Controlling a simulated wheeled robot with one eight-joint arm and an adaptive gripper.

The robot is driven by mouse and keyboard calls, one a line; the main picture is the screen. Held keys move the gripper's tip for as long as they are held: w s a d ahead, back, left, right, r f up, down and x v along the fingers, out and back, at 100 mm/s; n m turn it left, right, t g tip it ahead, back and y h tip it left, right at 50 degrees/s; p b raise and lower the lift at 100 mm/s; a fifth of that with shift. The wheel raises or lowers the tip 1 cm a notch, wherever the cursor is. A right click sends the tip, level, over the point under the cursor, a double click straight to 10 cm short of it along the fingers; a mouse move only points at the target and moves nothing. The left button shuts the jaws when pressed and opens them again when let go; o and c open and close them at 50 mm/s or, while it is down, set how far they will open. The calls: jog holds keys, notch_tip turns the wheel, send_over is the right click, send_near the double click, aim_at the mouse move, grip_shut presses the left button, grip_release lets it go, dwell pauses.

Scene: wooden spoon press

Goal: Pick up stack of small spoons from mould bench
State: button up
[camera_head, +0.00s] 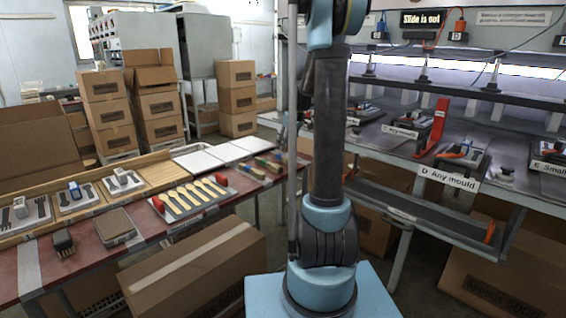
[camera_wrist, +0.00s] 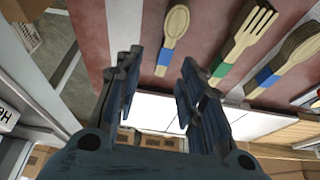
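My gripper (camera_wrist: 158,75) is open and empty in the wrist view, with its two dark fingers spread apart. A small wooden spoon stack (camera_wrist: 173,38) with a blue band lies on the red and grey bench top (camera_wrist: 125,25), beyond the fingertips and roughly between them. To its right lie a wooden fork stack (camera_wrist: 241,44) with a green band and a thicker wooden stack (camera_wrist: 287,62) with a blue band. In the head view, small banded stacks (camera_head: 268,165) lie at the bench's right end. My gripper is out of the head view.
A grey tray of several wooden spoons (camera_head: 194,194) and metal moulds (camera_head: 73,193) occupy the left bench. White panels (camera_wrist: 150,112) border the stacks. A cardboard box (camera_head: 192,272) stands below. A machine bench (camera_head: 460,165) is on the right.

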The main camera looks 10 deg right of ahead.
aim_at(280, 156)
jog(key=shift+a+x, duration=0.2)
jog(key=shift+x, duration=1.55)
jog(key=shift+a+x, duration=0.2)
jog(key=shift+x, duration=1.55)
jog(key=shift+s, duration=0.15)
grip_shut()
